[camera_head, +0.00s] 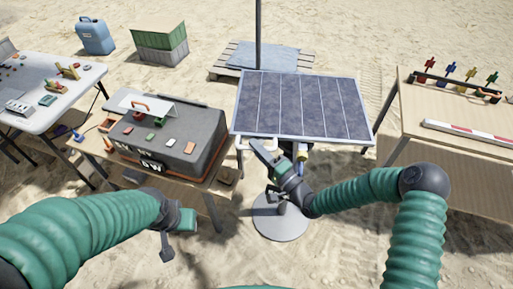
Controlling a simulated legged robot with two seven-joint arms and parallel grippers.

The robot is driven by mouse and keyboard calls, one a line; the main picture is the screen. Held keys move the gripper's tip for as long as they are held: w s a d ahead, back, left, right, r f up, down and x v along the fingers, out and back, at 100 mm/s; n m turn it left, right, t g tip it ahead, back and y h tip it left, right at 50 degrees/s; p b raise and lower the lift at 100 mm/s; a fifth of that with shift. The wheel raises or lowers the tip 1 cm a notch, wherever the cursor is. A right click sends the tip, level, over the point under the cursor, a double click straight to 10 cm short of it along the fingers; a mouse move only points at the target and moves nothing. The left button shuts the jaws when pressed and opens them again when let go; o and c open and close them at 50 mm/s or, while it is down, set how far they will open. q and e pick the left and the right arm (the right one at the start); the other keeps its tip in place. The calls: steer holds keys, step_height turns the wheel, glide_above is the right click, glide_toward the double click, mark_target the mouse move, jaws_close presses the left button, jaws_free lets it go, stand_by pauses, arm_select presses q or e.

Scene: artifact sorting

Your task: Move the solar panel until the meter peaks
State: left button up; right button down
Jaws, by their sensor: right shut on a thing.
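The solar panel (305,106) is a dark blue, framed panel in the middle of the view, tilted on a stand with a round grey base (280,222). A pale handle (243,144) runs along its near left edge. My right gripper (262,152) is shut on this handle, just below the panel. My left gripper (168,246) hangs low at the left, well apart from the panel; its jaws are too unclear to judge. I cannot make out a meter or a reading.
A dark case (190,125) with small items sits on a low table to the left. A white table (70,72) stands farther left, a wooden table (440,105) at the right. A pole (258,35) rises behind the panel near a pallet (225,70). Sand lies open in front.

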steer(key=shift+a+f, duration=0.1)
stand_by(0.3)
steer(key=shift+b, duration=0.3)
steer(key=shift+d+r+m+t+b, duration=0.15)
steer(key=shift+r+m+t+b, duration=0.15)
steer(key=shift+r+m, duration=0.15)
steer(key=shift+d+r+m+t+b, duration=0.2)
steer(key=shift+r+m+b, duration=0.15)
steer(key=shift+r, duration=0.45)
steer(key=c, duration=1.4)
jaws_free()
steer(key=shift+a, duration=0.15)
steer(key=b+v, duration=0.1)
steer(key=v, duration=1.6)
steer(key=shift+w+f+b, duration=0.25)
steer(key=shift+f+b, duration=0.1)
steer(key=shift+b, duration=0.05)
steer(key=shift+f, duration=0.1)
